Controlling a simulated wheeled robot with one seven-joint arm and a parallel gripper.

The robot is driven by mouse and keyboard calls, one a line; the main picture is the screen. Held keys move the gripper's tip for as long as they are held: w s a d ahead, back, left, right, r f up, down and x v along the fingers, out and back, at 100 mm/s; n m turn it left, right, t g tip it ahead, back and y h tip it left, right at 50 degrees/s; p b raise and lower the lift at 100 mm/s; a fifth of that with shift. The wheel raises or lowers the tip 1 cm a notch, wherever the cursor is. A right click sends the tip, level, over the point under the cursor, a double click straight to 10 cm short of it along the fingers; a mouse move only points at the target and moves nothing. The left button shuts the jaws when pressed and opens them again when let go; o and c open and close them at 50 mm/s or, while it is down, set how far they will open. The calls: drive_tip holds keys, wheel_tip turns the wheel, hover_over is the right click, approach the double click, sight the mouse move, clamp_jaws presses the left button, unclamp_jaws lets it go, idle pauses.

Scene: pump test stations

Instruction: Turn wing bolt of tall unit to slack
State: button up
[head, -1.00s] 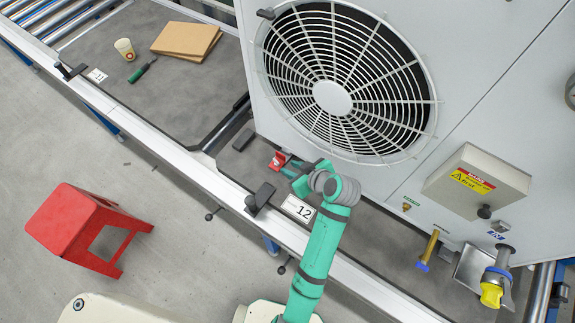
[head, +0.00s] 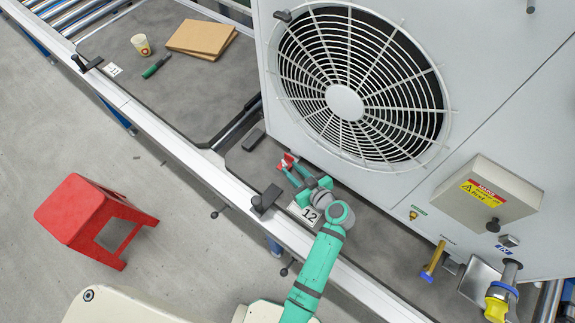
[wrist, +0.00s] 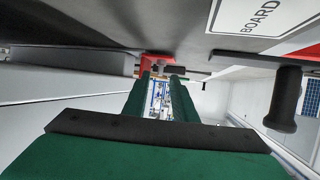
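The tall unit (head: 400,165) is a big light-grey cabinet with a round fan grille, standing on the conveyor line. A small red clamp (head: 288,160) sits at its lower left edge; it also shows in the wrist view (wrist: 156,64). A short dark and metallic bolt-like part (wrist: 172,74) lies at the clamp; I take it for the wing bolt, but its wings are not clear. My gripper (head: 293,172) points at the clamp with its green fingers apart. In the wrist view the fingertips (wrist: 162,78) are at the bolt-like part, with a gap between them. Contact cannot be told.
A black handle (head: 265,200) and a "12" card (head: 304,211) are near my gripper on the rail side. A grey box (head: 488,190), a blue-and-brass valve (head: 434,262) and a yellow cap (head: 497,303) are at right. A red stool (head: 92,218) stands on the floor.

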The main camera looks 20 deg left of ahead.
sight(288, 169)
drive_tip(key=shift+x, duration=1.9)
drive_tip(key=shift+c, duration=0.6)
clamp_jaws()
drive_tip(key=shift+d+n+g+y, duration=0.1)
drive_tip(key=shift+n+g+y, duration=0.3)
drive_tip(key=shift+n+g, duration=0.4)
drive_tip(key=shift+o, duration=0.6)
unclamp_jaws()
